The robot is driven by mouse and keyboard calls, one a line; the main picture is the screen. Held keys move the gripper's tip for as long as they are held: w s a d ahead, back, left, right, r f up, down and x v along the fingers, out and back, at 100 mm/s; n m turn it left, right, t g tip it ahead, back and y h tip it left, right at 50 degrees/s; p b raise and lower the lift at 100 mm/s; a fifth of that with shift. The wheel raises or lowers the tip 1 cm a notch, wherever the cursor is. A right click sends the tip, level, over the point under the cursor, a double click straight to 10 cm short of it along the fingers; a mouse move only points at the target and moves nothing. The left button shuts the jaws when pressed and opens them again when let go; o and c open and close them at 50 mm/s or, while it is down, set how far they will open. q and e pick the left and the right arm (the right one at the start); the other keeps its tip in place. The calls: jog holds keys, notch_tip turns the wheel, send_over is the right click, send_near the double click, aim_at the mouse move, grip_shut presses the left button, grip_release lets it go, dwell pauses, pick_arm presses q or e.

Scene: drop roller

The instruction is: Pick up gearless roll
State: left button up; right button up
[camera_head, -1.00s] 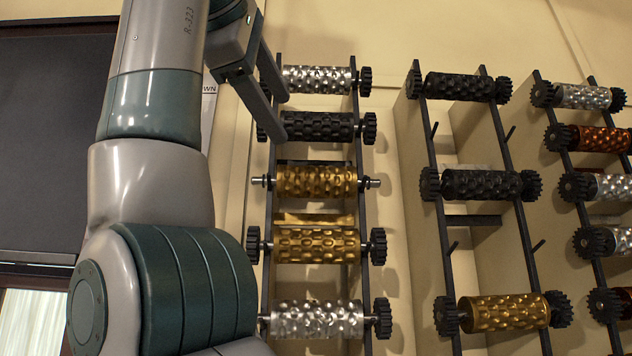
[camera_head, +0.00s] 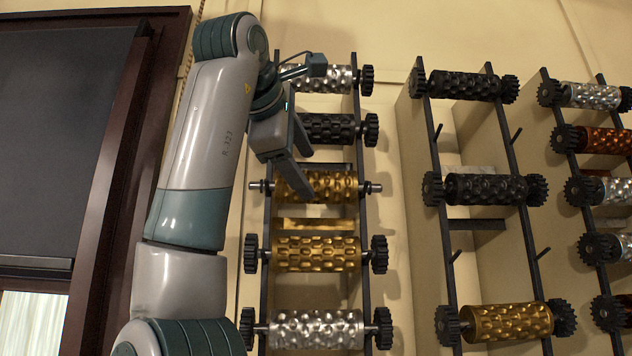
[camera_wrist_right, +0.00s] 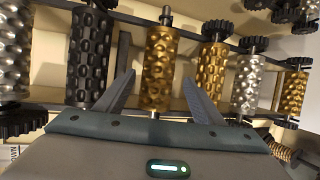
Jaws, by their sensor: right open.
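The gearless roll (camera_head: 338,186) is gold and textured, with bare axle ends and no gears. It rests across the left rack, third from the top. My right gripper (camera_head: 304,170) is open at the left part of this roll, and one finger overlaps it in the head view. In the right wrist view the gearless roll (camera_wrist_right: 163,65) lies between the two spread fingers, with a gap on each side. I cannot tell how far the fingers reach in depth. My left gripper is not in view.
A black geared roll (camera_head: 328,129) sits just above, and a gold geared roll (camera_head: 315,254) sits below. A silver roll (camera_head: 315,328) is lower in the same rack. More geared rolls hang on the middle and right racks. A dark framed panel (camera_head: 60,150) stands at the left.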

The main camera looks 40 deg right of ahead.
aim_at(312, 179)
dwell(0.4)
jog(key=shift+r+p+x, duration=0.2)
jog(key=shift+p+x, duration=0.7)
jog(key=shift+p, duration=0.15)
jog(key=p+x, duration=0.1)
jog(key=x, duration=0.1)
jog(key=shift+w+d+p, duration=0.2)
jog(key=shift+d+p, duration=0.15)
jog(key=shift+w+d+f, duration=0.15)
jog(key=shift+d+f, duration=0.1)
jog(key=shift+d, duration=0.05)
jog(key=shift+a, duration=0.15)
